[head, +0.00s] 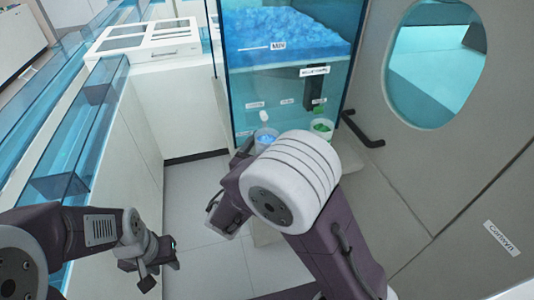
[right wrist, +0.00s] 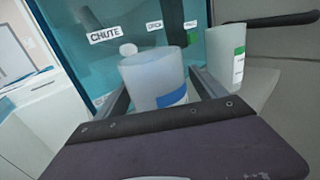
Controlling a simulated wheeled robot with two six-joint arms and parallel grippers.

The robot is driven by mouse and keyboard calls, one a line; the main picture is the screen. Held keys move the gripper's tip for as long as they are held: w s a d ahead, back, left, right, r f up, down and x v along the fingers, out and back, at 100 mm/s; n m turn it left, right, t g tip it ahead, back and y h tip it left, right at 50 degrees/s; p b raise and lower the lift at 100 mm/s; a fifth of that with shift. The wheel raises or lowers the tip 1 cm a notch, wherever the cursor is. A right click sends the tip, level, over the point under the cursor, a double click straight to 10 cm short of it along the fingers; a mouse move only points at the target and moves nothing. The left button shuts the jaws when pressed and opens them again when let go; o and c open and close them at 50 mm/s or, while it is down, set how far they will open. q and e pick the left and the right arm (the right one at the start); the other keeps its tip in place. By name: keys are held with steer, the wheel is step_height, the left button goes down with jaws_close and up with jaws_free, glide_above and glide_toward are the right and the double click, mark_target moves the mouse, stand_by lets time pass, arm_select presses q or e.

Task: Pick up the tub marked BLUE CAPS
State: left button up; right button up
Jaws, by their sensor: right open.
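The tub with blue caps (head: 265,138) stands on a ledge at the foot of the dispenser, partly hidden by my right arm in the head view. In the right wrist view it is a whitish, translucent tub (right wrist: 150,72) with a blue label band, its writing not readable. My right gripper (right wrist: 163,85) is open, with one finger on each side of this tub; I cannot tell whether they touch it. In the head view the right gripper is mostly hidden behind its own wrist. My left gripper (head: 152,270) is at lower left, away from the tub; its jaw opening is unclear.
A tub with green caps (head: 322,127) stands to the right; it also shows in the right wrist view (right wrist: 224,60). The clear dispenser (head: 290,80) with a CHUTE sign rises behind. A dark handle (head: 362,130) projects at right. White counters (head: 130,130) run along the left.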

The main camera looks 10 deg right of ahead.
steer(key=c, duration=1.5)
steer(key=shift+c, duration=0.2)
steer(key=shift+r, duration=0.15)
steer(key=shift+s+r+p, duration=0.15)
steer(key=shift+r+p, duration=0.15)
steer(key=shift+r, duration=0.05)
step_height(320, 180, up, 7)
steer(key=p, duration=0.3)
steer(key=s+b, duration=0.6)
steer(key=s, duration=1.3)
steer(key=shift+s+d+f, duration=0.35)
steer(key=shift+s+f, duration=0.05)
steer(key=shift+f, duration=0.05)
